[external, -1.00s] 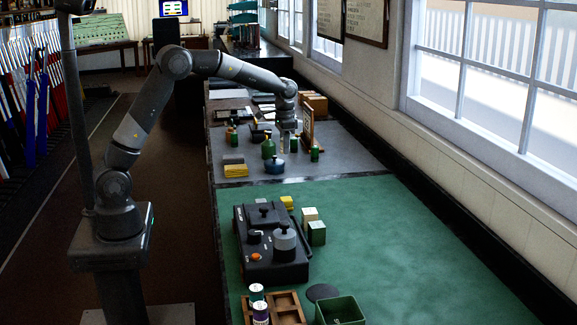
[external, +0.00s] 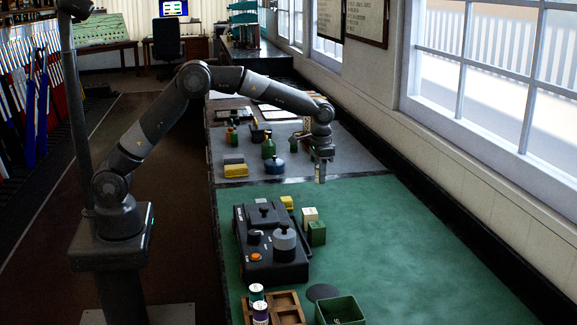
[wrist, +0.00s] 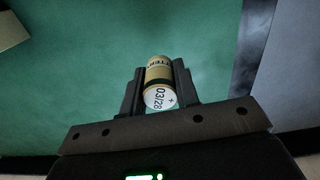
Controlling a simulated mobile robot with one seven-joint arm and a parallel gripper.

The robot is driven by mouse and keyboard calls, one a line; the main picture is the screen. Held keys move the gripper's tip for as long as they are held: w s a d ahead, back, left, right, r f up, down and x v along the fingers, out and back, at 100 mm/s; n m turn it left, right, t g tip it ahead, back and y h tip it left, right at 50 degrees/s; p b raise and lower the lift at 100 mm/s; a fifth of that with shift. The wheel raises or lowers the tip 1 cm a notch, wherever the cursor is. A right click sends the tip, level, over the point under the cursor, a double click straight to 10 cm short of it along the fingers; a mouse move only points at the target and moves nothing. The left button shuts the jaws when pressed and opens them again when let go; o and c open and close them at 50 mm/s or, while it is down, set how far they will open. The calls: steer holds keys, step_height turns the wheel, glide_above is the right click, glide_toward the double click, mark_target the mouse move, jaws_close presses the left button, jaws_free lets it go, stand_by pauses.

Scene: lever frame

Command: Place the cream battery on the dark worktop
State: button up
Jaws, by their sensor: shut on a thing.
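My gripper (external: 320,164) is shut on the cream battery (wrist: 158,84), a short cylinder with a tan, dark-lettered side and a pale printed end, seen between the two fingers in the wrist view. In the external view the battery is small and hard to make out below the fingers. My gripper also shows in the wrist view (wrist: 159,92), with green surface beneath the battery. The dark worktop (external: 345,150) is the grey section beyond the green one. In the external view my gripper hangs near the border between them. Its exact height is hard to tell.
A green bottle (external: 268,148), a blue pot (external: 275,167) and a yellow block (external: 235,170) stand on the worktop's left half. A black instrument box (external: 270,245), a cream block (external: 310,214) and a green block (external: 317,233) stand on the green surface (external: 410,250), whose right half is clear.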

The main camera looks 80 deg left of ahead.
steer(key=s+a+r+n, duration=0.1)
steer(key=a+r, duration=0.1)
steer(key=a, duration=0.7)
steer(key=a+r+n, duration=0.1)
steer(key=a+r, duration=0.1)
steer(key=a, duration=0.8)
steer(key=n, duration=0.2)
glide_above(279, 151)
steer(key=f, duration=0.4)
steer(key=shift+d+f, duration=0.2)
steer(key=shift+d, duration=0.1)
steer(key=shift+a+f, duration=0.15)
steer(key=shift+a, duration=0.1)
steer(key=shift+f, duration=2)
steer(key=o, duration=1)
steer(key=shift+f, duration=0.15)
steer(key=shift+o, duration=0.2)
